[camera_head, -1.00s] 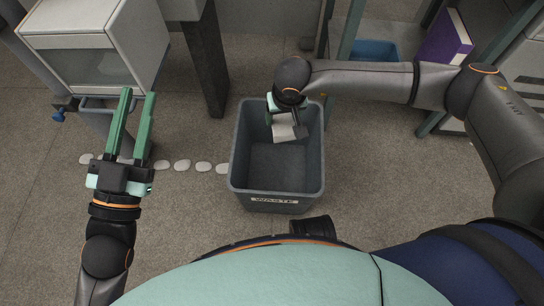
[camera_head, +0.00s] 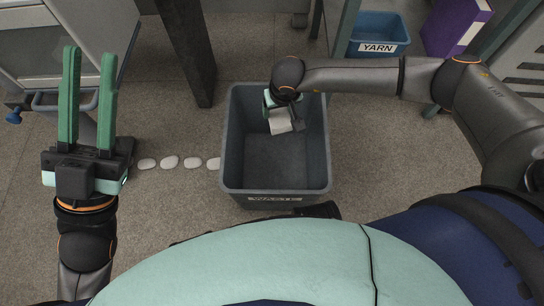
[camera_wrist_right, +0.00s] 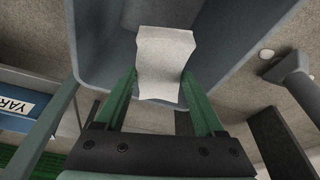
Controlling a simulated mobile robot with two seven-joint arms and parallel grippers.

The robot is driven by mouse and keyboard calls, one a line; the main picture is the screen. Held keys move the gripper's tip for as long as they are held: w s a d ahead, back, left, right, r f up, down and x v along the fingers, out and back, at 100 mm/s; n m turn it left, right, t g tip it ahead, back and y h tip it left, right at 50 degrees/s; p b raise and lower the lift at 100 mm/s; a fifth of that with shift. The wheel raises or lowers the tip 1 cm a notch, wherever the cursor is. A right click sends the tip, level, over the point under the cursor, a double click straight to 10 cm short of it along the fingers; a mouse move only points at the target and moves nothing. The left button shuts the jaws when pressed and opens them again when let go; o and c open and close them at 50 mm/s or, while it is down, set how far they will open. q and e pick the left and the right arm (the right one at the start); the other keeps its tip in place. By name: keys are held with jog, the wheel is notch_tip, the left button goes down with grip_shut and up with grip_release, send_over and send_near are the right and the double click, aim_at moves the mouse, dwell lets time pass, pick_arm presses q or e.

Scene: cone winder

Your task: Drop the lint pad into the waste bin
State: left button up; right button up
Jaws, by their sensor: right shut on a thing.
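The lint pad (camera_head: 279,121) is a small whitish-grey flat piece. My right gripper (camera_head: 282,106) is shut on it and holds it over the waste bin's opening, near the bin's far side. In the right wrist view the pad (camera_wrist_right: 165,62) sits between the green fingers of my right gripper (camera_wrist_right: 165,88), with the bin behind it. The waste bin (camera_head: 276,189) is a dark grey open box labelled WASTE on its near side. Its visible floor looks empty. My left gripper (camera_head: 90,85) is open and empty at the left, with green fingers pointing away from me.
A blue YARN bin (camera_head: 377,47) and a purple box (camera_head: 455,26) stand at the back right. A grey post (camera_head: 185,50) stands behind the waste bin to the left. Several pale flat stone-like pieces (camera_head: 170,162) lie on the floor left of the bin.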

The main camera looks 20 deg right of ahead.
jog(key=shift+f, duration=0.5)
pick_arm(q)
jog(key=shift+f, duration=0.45)
pick_arm(e)
jog(key=o, duration=1.3)
pick_arm(q)
jog(key=shift+r, duration=0.1)
pick_arm(e)
jog(key=shift+r, duration=0.15)
pick_arm(q)
jog(key=r+p, duration=0.1)
jog(key=r, duration=0.1)
jog(key=r+p, duration=0.1)
jog(key=p, duration=0.1)
jog(key=r+p, duration=0.2)
jog(key=shift+s+a+r, duration=0.1)
jog(key=shift+a+r, duration=0.15)
jog(key=shift+r, duration=0.05)
pick_arm(e)
jog(key=v, duration=1.2)
jog(key=shift+r, duration=0.1)
